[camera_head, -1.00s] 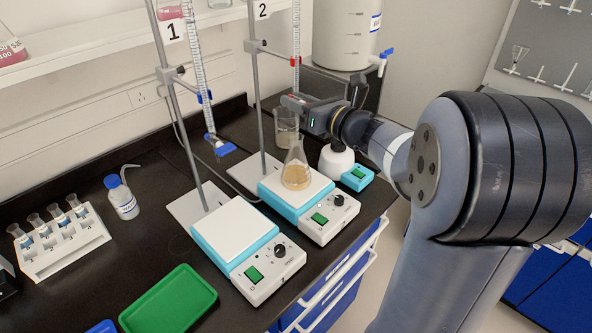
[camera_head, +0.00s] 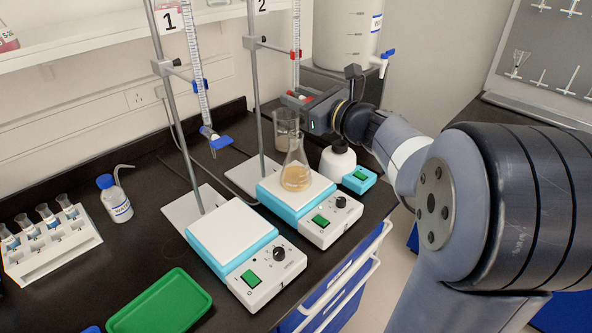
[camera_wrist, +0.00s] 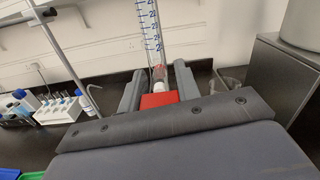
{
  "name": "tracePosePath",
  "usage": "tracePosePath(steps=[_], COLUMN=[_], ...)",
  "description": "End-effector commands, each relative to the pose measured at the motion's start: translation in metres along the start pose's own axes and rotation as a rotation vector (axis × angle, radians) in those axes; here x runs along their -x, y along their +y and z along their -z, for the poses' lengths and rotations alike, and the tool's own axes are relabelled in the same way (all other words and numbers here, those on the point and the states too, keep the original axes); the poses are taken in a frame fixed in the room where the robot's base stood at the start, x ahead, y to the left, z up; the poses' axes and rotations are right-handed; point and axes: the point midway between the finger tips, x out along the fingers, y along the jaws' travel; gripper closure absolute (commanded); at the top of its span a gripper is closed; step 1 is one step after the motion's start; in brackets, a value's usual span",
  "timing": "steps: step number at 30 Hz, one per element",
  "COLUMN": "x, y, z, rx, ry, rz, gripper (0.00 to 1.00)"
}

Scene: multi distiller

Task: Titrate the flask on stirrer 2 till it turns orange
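The conical flask (camera_head: 296,176) with pale amber-tan liquid stands on the white plate of stirrer 2 (camera_head: 318,230). Burette 2 (camera_head: 296,70) hangs on the stand marked 2, above the flask. My gripper (camera_head: 297,99) is at the lower end of this burette. In the wrist view its two grey fingers (camera_wrist: 159,92) flank the red stopcock handle (camera_wrist: 160,100), which fills the gap between them, so it looks shut on the handle. The graduated burette tube (camera_wrist: 150,32) rises behind. The burette tip and any falling drops cannot be made out.
A beaker (camera_head: 286,128) and a white bottle (camera_head: 338,160) stand close behind the flask. Stirrer 1 (camera_head: 245,255), burette 1 (camera_head: 198,85) with its blue stopcock, a green tray (camera_head: 160,303) and a vial rack (camera_head: 50,243) are to the left. Stirrer 1's plate is empty.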

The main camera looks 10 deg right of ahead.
Motion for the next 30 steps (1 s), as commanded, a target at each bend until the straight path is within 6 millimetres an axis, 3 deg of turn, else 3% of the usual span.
tracePosePath(steps=[9,19,30], x=[0.000,0.006,0.072], y=[0.000,-0.001,-0.001], z=[0.000,0.000,0.001], rx=[0.000,0.000,0.001], ry=[0.000,0.001,0.001], rz=[0.000,0.002,0.006], gripper=[0.43,0.43,0.43])
